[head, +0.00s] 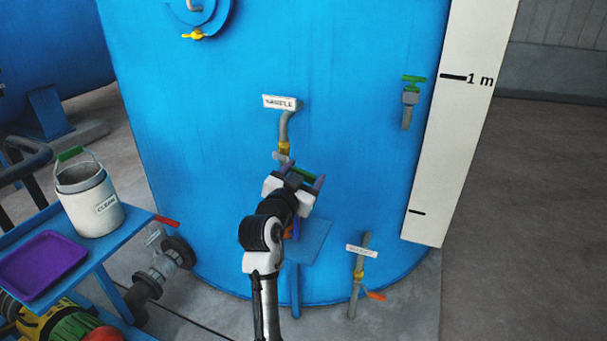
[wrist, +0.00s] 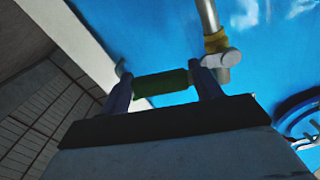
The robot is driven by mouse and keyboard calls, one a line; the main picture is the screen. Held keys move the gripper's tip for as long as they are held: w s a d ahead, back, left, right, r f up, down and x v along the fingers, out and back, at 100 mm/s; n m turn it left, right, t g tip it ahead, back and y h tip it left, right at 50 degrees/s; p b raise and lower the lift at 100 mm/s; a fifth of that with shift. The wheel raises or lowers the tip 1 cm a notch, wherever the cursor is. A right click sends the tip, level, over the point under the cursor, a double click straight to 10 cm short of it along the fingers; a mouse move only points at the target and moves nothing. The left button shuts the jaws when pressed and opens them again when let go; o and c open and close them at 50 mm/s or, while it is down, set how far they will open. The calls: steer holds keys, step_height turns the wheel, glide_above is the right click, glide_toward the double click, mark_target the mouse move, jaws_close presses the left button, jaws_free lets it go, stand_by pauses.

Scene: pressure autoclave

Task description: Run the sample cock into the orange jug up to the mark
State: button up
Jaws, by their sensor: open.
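The sample cock is a grey pipe with a yellow collar (head: 284,147) on the blue tank, under a white SAMPLE label (head: 282,102). Its green handle (wrist: 160,83) lies between the two fingers of my gripper (head: 300,177), which is open. In the wrist view the fingers stand at the two ends of the handle; I cannot tell whether they touch it. The pipe and yellow collar (wrist: 215,42) show just beyond the right finger. Below, a small orange patch (head: 288,232) shows beside my arm over a blue stand (head: 312,240). The jug's shape, mark and contents are hidden.
A blue cart (head: 105,247) at left holds a white CLEAN pail (head: 90,200) and a purple tray (head: 42,262). A labelled drain pipe with an orange handle (head: 375,296) stands low right. A green-handled tap (head: 411,95) sits beside the white level board (head: 465,120). Floor at right is clear.

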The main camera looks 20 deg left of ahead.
steer(key=c, duration=1.1)
steer(key=shift+d+r+n+p, duration=0.2)
steer(key=shift+r+n+p, duration=0.5)
steer(key=shift+r+n, duration=0.1)
steer(key=shift+r+n+p, duration=0.35)
steer(key=shift+n, duration=0.45)
steer(key=o, duration=1.1)
steer(key=s+b, duration=0.3)
steer(key=s, duration=1.1)
steer(key=shift+a, duration=0.3)
